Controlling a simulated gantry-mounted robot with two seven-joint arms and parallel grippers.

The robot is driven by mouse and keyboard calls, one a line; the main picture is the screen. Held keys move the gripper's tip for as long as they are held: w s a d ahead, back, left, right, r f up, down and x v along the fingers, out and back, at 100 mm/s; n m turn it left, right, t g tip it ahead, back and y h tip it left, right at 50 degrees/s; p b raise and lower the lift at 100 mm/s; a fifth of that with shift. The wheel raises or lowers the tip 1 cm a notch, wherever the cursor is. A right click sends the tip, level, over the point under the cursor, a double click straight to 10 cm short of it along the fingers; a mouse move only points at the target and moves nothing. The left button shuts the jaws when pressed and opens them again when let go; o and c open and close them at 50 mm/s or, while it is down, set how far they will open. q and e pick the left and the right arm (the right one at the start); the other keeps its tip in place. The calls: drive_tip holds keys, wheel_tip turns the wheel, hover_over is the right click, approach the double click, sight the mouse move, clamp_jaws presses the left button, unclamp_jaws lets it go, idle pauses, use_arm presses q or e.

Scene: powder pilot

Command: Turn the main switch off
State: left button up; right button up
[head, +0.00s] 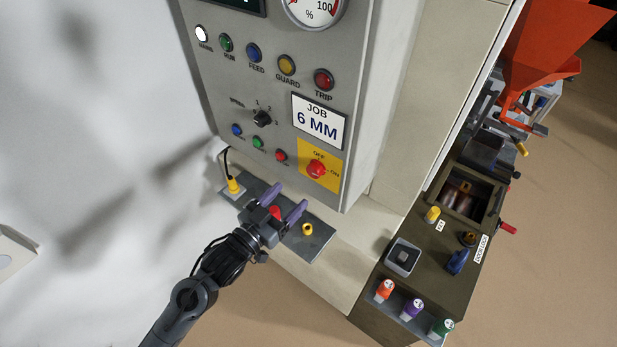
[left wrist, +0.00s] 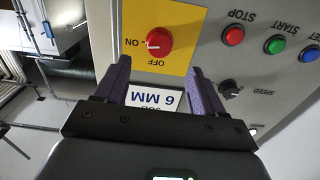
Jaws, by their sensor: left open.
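The main switch is a red rotary knob (head: 316,169) on a yellow plate (head: 306,150) at the lower right of the grey panel. In the left wrist view the knob (left wrist: 159,41) shows upside down, and its pale mark points towards the ON label. OFF is the other label on the plate. My left gripper (head: 288,200) has purple fingers, spread apart and empty. It is in front of the panel, below and left of the knob in the head view, not touching it. In the wrist view the knob lies beyond the gap between the fingertips (left wrist: 158,70).
A JOB 6 MM sign (head: 318,120), a black speed knob (head: 262,119) and small buttons (head: 258,142) are close to the switch. A grey shelf plate (head: 318,243) lies below, with a yellow plug (head: 234,186) and yellow ring (head: 307,229).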

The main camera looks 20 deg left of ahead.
sight(312, 174)
use_arm(q)
drive_tip(key=x, duration=0.8)
drive_tip(key=shift+w+d+f+p, duration=0.1)
drive_tip(key=shift+w+p, duration=0.2)
drive_tip(key=shift+w, duration=0.1)
drive_tip(key=c, duration=1)
drive_tip(key=shift+c, duration=0.2)
